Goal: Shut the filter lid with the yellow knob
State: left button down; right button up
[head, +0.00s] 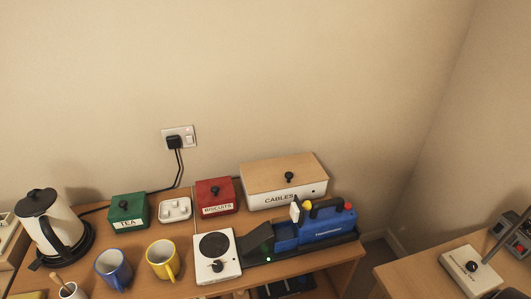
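A blue appliance (327,226) with a black handle on top stands on the wooden counter at the right. A small yellow knob (308,205) shows at its left end, beside an upright white and black flap (296,210). The flap looks like the filter lid, standing open above a blue open-topped section (286,237), whose inside I cannot make out. A red button (349,206) sits at the appliance's right end. Neither of my grippers is in view.
A white hotplate (217,267) stands left of the appliance, and a CABLES box (284,176) behind it. A red BISCUITS box (217,194), green TEA box (128,212), yellow mug (162,259), blue mug (113,268) and kettle (48,232) stand further left.

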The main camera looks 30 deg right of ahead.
aim_at(296, 210)
jog(key=z, duration=1.15)
